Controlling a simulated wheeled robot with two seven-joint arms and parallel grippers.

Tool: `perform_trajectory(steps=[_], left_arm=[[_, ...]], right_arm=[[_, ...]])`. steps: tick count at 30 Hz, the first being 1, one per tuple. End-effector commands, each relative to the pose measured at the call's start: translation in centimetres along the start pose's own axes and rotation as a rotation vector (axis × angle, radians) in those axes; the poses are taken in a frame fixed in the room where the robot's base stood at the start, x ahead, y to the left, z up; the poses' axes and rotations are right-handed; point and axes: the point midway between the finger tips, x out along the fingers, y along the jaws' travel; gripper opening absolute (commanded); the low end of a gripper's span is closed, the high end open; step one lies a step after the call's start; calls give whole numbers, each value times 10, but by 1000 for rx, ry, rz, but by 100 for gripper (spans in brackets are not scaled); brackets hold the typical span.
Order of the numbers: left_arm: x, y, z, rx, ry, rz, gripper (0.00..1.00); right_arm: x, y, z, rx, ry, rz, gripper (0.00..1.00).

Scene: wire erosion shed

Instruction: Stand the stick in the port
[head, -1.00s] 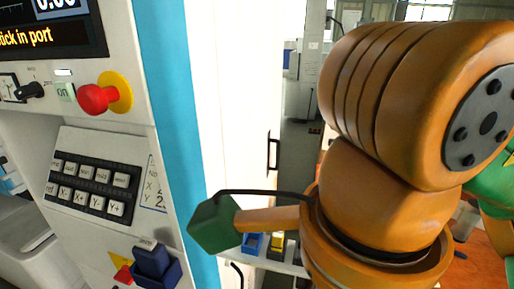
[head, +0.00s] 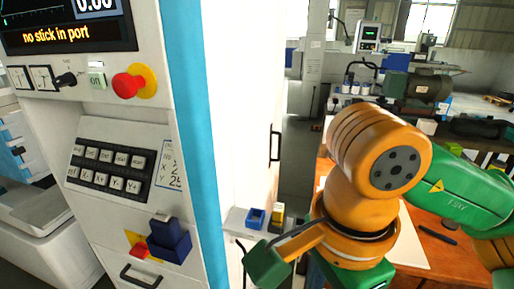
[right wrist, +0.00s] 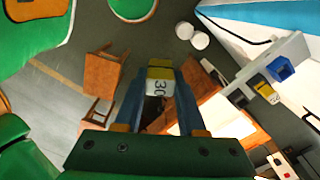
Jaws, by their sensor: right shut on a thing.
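The stick is clear of any surface there. In the head view my right arm comes in from the right; its fingers and the stick are not visible. The screen (head: 62,35) reads "no stick in port". My left gripper is out of view.
A white shelf (head: 240,226) beside the machine carries a blue bin (head: 256,217) and a yellow block (head: 278,214). A red stop button (head: 127,85) and a key panel (head: 110,168) stick out above the holder. An orange-brown table (head: 440,262) stands right.

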Motion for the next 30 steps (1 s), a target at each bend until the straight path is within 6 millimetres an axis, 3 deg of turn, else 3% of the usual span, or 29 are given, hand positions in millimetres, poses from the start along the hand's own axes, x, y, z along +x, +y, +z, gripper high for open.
perform_trajectory(steps=[7, 12, 15, 19, 30], left_arm=[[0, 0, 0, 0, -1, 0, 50], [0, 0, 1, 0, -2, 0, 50], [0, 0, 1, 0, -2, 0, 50], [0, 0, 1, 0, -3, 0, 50], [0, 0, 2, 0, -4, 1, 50]], right_arm=[[61, -18, -41, -562, -4, 8, 0], [105, -16, -71, -992, -4, 7, 0], [119, -14, -80, -1142, -2, 3, 0], [126, -13, -86, -1226, 2, 1, 0], [126, -13, -85, -1235, -1, -1, 0]])
